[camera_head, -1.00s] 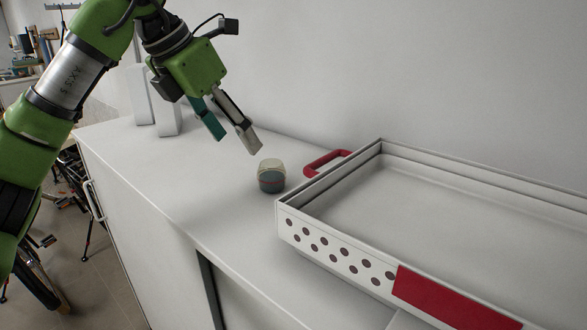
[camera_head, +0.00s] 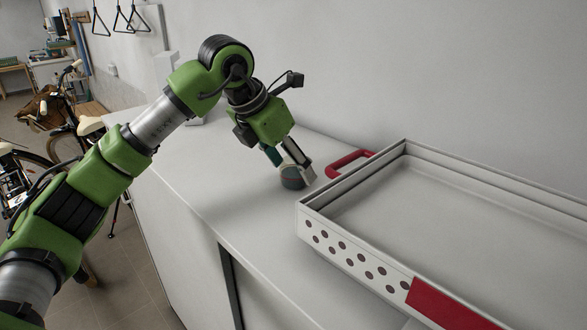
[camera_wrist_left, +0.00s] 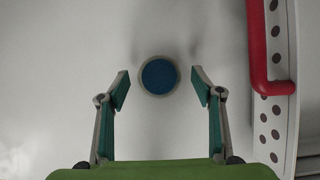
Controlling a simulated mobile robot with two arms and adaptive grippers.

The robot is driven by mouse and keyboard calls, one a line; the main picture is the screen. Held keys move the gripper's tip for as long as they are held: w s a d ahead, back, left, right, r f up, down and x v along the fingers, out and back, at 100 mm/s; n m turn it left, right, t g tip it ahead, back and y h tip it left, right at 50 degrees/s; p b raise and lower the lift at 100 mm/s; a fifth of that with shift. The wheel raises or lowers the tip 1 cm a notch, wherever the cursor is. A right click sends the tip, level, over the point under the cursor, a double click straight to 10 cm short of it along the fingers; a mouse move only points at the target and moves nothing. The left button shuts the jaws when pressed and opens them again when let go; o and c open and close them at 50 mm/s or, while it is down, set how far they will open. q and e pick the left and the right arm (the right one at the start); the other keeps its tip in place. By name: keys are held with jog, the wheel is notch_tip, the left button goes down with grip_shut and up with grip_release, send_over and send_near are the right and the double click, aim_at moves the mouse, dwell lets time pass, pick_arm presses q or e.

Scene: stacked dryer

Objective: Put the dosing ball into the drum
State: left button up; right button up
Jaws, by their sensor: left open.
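The dosing ball (camera_head: 291,180) is a small round thing with a dark blue-teal body, standing on the light counter top left of the tray. In the left wrist view the dosing ball (camera_wrist_left: 159,76) shows as a blue disc with a pale rim. My left gripper (camera_head: 290,164) is at the ball and partly covers it in the head view. In the wrist view its open fingers (camera_wrist_left: 160,88) stand on either side of the ball, with a gap on both sides. The drum is not in view. My right gripper is not in view.
A white tray (camera_head: 308,207) with dark holes, a red front panel and a red handle (camera_head: 345,163) lies close right of the ball. The counter (camera_head: 215,190) is clear to the left. A wall stands behind. A bicycle (camera_head: 70,135) is on the floor at left.

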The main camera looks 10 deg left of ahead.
pick_arm(q)
jog(key=shift+x, duration=1.15)
jog(key=shift+r, duration=0.1)
jog(key=c, duration=1.3)
jog(key=shift+c, duration=0.2)
